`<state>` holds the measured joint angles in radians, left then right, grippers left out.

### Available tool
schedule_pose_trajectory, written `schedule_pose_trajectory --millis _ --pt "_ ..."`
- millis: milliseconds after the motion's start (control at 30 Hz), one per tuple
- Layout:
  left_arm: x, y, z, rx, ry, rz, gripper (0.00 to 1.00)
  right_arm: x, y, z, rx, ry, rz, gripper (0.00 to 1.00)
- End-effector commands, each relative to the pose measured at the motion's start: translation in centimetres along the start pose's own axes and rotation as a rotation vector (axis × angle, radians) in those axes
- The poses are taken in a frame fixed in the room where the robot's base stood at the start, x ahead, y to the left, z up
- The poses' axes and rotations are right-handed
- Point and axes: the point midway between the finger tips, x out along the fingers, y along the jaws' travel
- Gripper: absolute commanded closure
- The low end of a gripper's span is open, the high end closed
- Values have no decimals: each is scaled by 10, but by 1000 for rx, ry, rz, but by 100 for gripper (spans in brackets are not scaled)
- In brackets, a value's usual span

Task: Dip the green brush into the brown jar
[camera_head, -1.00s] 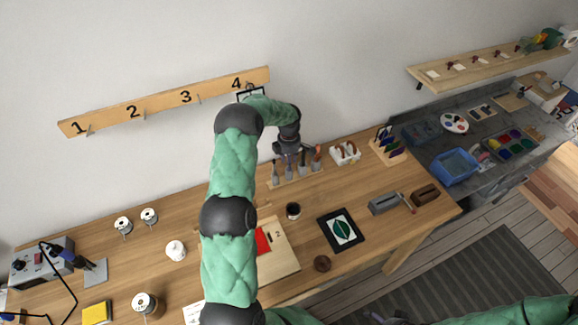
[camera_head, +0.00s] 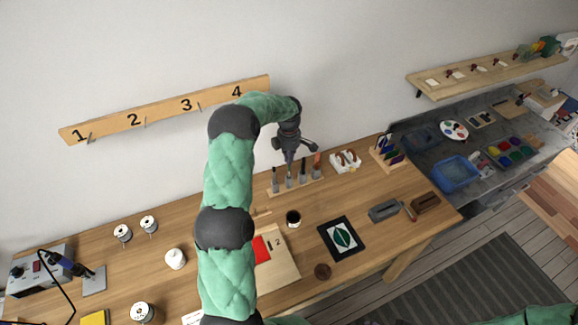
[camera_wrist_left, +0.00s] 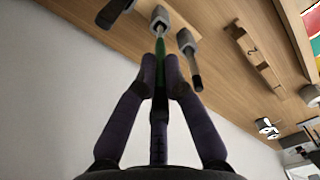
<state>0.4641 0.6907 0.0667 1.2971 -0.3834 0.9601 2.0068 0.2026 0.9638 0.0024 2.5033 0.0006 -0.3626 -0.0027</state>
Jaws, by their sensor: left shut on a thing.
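My left gripper (camera_head: 290,160) points down at the brush rack (camera_head: 273,191) near the wall. In the left wrist view its fingers (camera_wrist_left: 161,70) are shut around the handle of the green brush (camera_wrist_left: 160,47). The brush's far end is still at a grey holder (camera_wrist_left: 161,17); I cannot tell whether it is seated or slightly raised. Other brushes stand in holders on both sides. My right gripper is not in view.
A white tool caddy (camera_head: 345,161) and a rack of coloured tools (camera_head: 389,153) stand right of the brushes. A black-framed leaf print (camera_head: 341,238) and a board with a red sheet (camera_head: 283,268) lie in front.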

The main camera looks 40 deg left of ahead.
Motion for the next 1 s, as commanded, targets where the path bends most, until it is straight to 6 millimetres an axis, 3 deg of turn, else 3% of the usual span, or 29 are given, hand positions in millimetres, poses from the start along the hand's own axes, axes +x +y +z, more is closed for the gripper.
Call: schedule_pose_trajectory --millis 200,467,1000 --pt "-32 0 0 0 0 1 100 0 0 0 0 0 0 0" --pt "-45 -20 4 1 0 0 100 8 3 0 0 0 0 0" --pt "-50 -134 12 1 2 -2 100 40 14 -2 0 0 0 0"
